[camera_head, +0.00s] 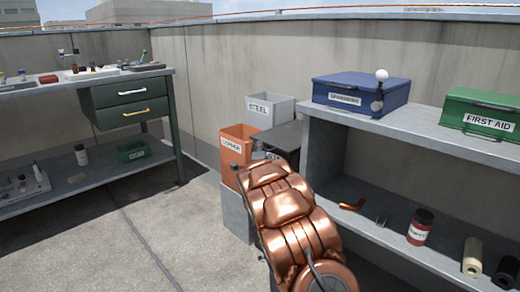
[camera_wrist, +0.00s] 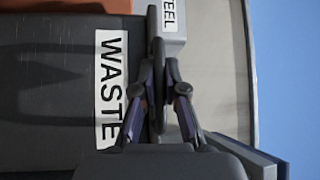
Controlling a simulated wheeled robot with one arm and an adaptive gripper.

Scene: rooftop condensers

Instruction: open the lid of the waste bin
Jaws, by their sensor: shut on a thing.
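The waste bin (camera_wrist: 50,100) shows in the wrist view as a dark grey surface with a white label reading WASTE. In the head view its dark lid (camera_head: 284,136) shows between the copper bin and the shelf, and it looks flat. My gripper (camera_wrist: 157,90) is shut on a dark bar beside the label, which looks like the lid's handle (camera_wrist: 154,30). In the head view my copper-coloured arm hides the front of the bin and most of the gripper.
An orange copper bin (camera_head: 233,146) and a grey steel bin (camera_head: 269,112) stand close beside the waste bin. A grey shelf (camera_head: 440,150) at right holds a blue box (camera_head: 350,91) and a green first aid box (camera_head: 480,112). Floor (camera_head: 150,225) is clear at left.

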